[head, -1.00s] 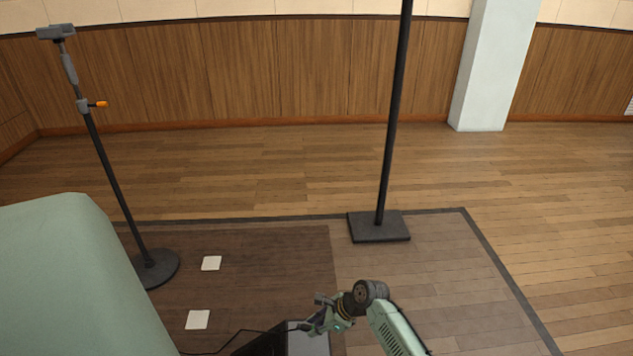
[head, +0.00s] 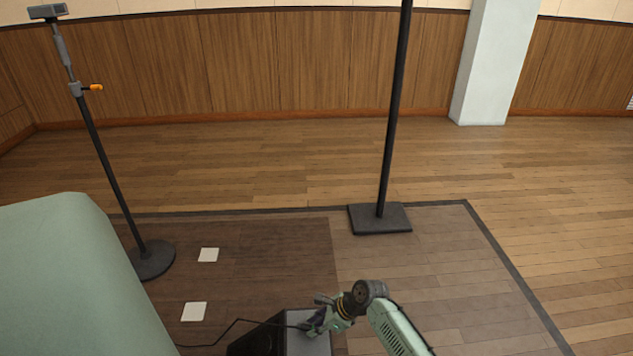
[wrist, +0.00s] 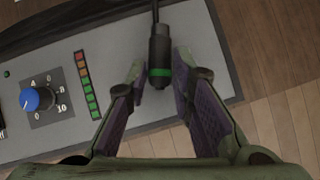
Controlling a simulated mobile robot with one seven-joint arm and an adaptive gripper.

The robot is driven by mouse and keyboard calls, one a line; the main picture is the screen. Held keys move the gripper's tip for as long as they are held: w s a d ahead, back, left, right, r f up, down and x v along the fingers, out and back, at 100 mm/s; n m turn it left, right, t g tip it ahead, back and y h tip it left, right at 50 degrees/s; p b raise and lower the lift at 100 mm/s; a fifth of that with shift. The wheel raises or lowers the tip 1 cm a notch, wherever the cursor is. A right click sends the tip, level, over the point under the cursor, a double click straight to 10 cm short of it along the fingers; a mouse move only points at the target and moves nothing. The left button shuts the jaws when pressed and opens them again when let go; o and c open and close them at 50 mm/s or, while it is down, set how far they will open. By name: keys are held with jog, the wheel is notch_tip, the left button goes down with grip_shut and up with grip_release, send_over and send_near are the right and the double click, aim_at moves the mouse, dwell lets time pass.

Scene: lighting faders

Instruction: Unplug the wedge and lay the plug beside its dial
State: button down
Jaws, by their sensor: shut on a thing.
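The wedge, a grey-topped black box (head: 294,347), is at the bottom of the head view. Its grey panel (wrist: 185,120) fills much of the wrist view. Its dial, a blue knob (wrist: 38,99) on a dark scale plate, is at the left, beside a column of coloured lights. The plug (wrist: 160,58), a black cylinder with a green band and a cable at its far end, is between my fingertips. My gripper (wrist: 160,70) is shut on the plug, over the panel's right part. Whether the plug touches the panel is unclear.
A black cable (head: 215,339) runs left from the wedge. Two white squares (head: 194,312) lie on the dark floor area. A round-based stand (head: 152,262) is at left and a square-based pole (head: 379,219) behind. A pale green rounded form (head: 70,280) fills the lower left.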

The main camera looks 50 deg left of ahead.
jog(key=shift+f, duration=0.25)
jog(key=c, duration=1.3)
grip_release()
jog(key=v, duration=1.2)
jog(key=shift+d, duration=0.1)
